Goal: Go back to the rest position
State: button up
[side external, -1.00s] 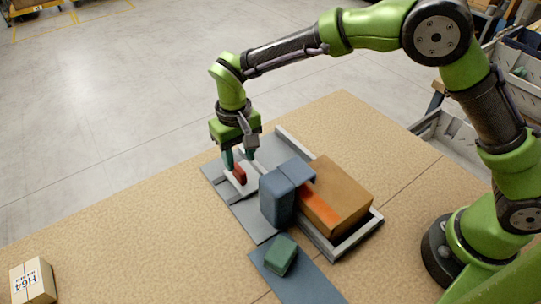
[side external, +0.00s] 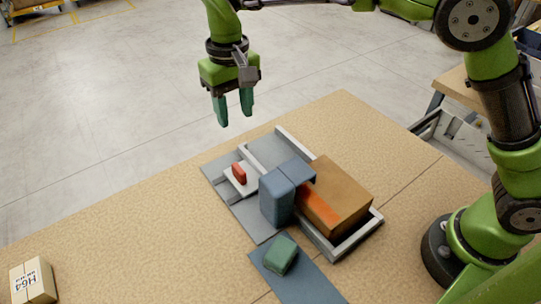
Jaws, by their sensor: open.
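My gripper (side external: 233,110) is open and empty. Its two green fingers point down in the air, above the far part of the table and clear of everything on it. A small red block (side external: 239,173) stands on a white pad (side external: 238,187) on a grey plate (side external: 215,180), below my gripper. A blue-grey block-like fixture (side external: 278,203) stands beside a brown box (side external: 338,195) with an orange stripe. The brown box sits within a pale grey frame (side external: 345,246).
A green block (side external: 281,255) lies on a dark blue-grey mat (side external: 303,280) at the front. A small box marked H64 (side external: 34,281) stands at the table's left. The table (side external: 140,240) is clear between. Grey crates (side external: 450,135) stand beyond the right edge.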

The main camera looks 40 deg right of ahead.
jog(key=s+d+r+m+t+y, duration=0.1)
jog(key=s+d+r+m+t, duration=0.1)
jog(key=s+d, duration=0.8)
jog(key=s+d+r+m+t+y, duration=0.1)
jog(key=s+d+t, duration=0.4)
jog(key=s+d, duration=0.5)
jog(key=shift+d+r+m, duration=0.5)
jog(key=shift+d+r, duration=0.55)
jog(key=shift+d, duration=0.05)
